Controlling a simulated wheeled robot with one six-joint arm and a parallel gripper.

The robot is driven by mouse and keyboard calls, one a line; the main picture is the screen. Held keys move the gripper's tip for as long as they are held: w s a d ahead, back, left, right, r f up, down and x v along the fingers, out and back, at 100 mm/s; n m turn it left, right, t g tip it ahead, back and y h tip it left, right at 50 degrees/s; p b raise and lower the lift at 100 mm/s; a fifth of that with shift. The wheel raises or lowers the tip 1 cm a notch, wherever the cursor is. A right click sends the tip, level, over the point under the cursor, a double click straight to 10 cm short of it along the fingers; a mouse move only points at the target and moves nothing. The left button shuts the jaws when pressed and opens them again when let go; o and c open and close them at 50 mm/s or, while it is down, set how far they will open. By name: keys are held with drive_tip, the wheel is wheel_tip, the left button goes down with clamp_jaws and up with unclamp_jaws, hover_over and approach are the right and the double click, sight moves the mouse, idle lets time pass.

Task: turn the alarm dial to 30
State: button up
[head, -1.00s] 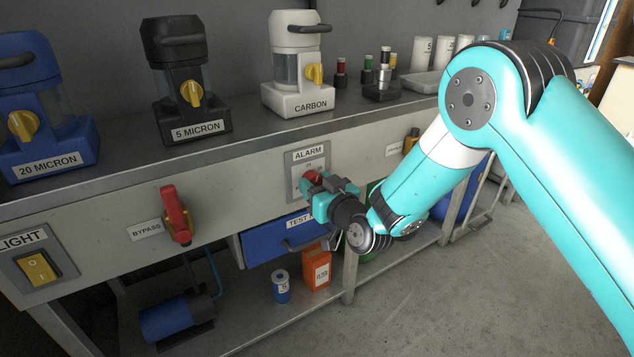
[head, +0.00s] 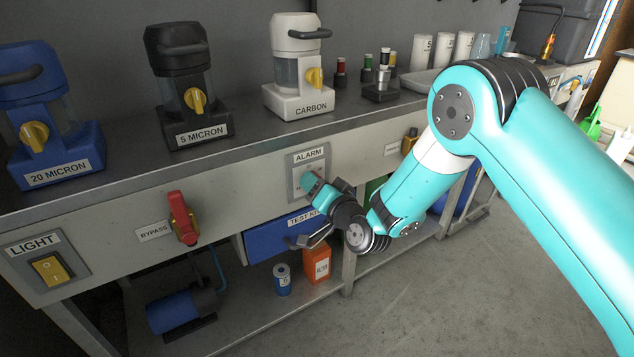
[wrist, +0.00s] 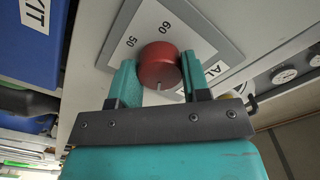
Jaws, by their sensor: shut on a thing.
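The alarm dial is a round red knob (wrist: 161,64) on a pale plate (wrist: 200,28) with printed numbers. In the wrist view, 60 and 50 show beside the knob; other numbers are hidden. A short white mark shows on the knob's lower edge, between my fingers. My gripper (wrist: 158,76) is shut on the knob, one teal finger on each side. In the head view, the ALARM plate (head: 296,170) is on the bench front, and my gripper (head: 309,183) covers the knob.
A red bypass lever (head: 182,217) and a yellow light switch (head: 47,269) are to the left on the bench front. A blue TEST KIT drawer (head: 270,240) is just below my gripper. Filter housings, including CARBON (head: 297,100), stand on the bench above.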

drive_tip(key=shift+w+d, duration=0.1)
drive_tip(key=shift+d, duration=0.05)
idle(0.4)
drive_tip(key=o, duration=0.8)
drive_tip(key=shift+d, duration=0.1)
drive_tip(key=shift+o, duration=0.7)
drive_tip(key=b+v, duration=1.7)
drive_tip(key=b, duration=0.2)
